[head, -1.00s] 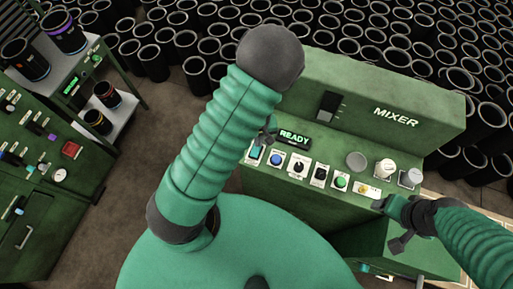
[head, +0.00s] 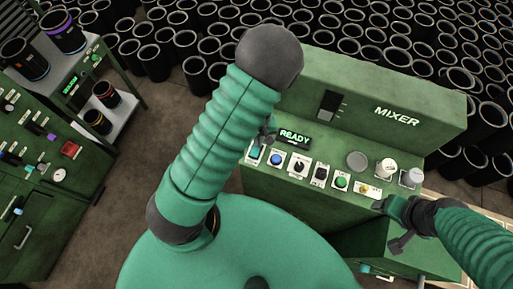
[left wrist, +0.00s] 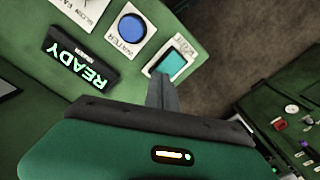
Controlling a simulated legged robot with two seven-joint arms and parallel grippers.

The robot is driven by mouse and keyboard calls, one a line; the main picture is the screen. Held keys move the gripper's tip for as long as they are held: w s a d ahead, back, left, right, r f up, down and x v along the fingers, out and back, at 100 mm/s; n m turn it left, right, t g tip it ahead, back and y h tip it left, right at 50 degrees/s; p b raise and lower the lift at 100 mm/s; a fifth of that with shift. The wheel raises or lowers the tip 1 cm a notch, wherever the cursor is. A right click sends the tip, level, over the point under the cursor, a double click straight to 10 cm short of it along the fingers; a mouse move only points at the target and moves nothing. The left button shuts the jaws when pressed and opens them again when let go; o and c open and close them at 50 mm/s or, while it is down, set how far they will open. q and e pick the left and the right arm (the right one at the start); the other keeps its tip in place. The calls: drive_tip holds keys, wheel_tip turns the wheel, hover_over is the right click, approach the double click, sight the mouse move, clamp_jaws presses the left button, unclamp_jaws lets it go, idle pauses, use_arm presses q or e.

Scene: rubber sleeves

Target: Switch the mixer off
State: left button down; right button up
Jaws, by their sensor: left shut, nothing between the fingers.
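The green mixer (head: 357,85) stands at the right of the head view. Its lit display (head: 294,137) reads READY. A cyan rocker switch (head: 254,153) sits at the left end of its control row; it also shows in the left wrist view (left wrist: 174,63), on a white labelled plate. My left gripper (head: 267,136) is shut and empty, at the left end of the panel. In the left wrist view its fingertips (left wrist: 162,92) are close to the switch's lower edge; I cannot tell whether they touch. My right gripper (head: 388,213) is by the panel's right end, its jaws unclear.
A blue button (head: 276,159), black selectors, a green button (head: 341,182) and a yellow control (head: 365,189) line the panel. White and grey cups (head: 385,168) stand at its right. Another green console (head: 50,180) is at left. Many black sleeves fill the back floor.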

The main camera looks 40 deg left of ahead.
use_arm(q)
drive_tip(key=shift+a+f, duration=0.2)
drive_tip(key=shift+f, duration=0.2)
drive_tip(key=shift+f+b, duration=0.2)
drive_tip(key=shift+b, duration=0.2)
drive_tip(key=shift+d+r, duration=0.1)
wheel_tip(320, 180, up, 7)
drive_tip(key=p, duration=0.6)
drive_tip(key=shift+p, duration=0.4)
